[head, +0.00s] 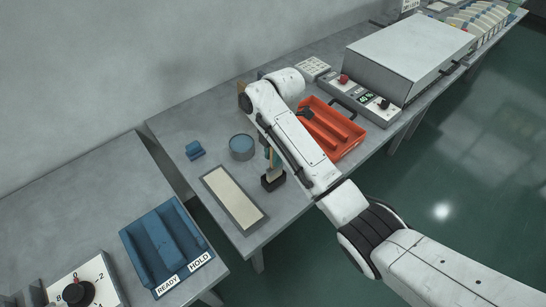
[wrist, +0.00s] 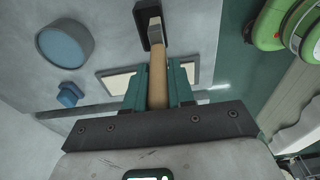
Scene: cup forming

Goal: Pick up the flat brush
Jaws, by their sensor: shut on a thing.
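The flat brush (wrist: 158,84) has a pale wooden handle and a grey end in the wrist view. My gripper (wrist: 157,90) has teal fingers on both sides of the handle and is shut on it. The grey end points at a black holder (wrist: 144,13); I cannot tell whether it is still seated in it. In the head view the brush (head: 273,163) stands upright over the black holder (head: 273,181), with the teal fingers (head: 267,152) at its upper part. My forearm hides most of the gripper there.
A round blue-filled dish (head: 241,147), a small blue block (head: 194,150) and a cream panel in a grey frame (head: 233,198) are near the holder. An orange tray (head: 345,145) lies right of my arm. A blue READY/HOLD tray (head: 166,245) stands on the left table, across a gap.

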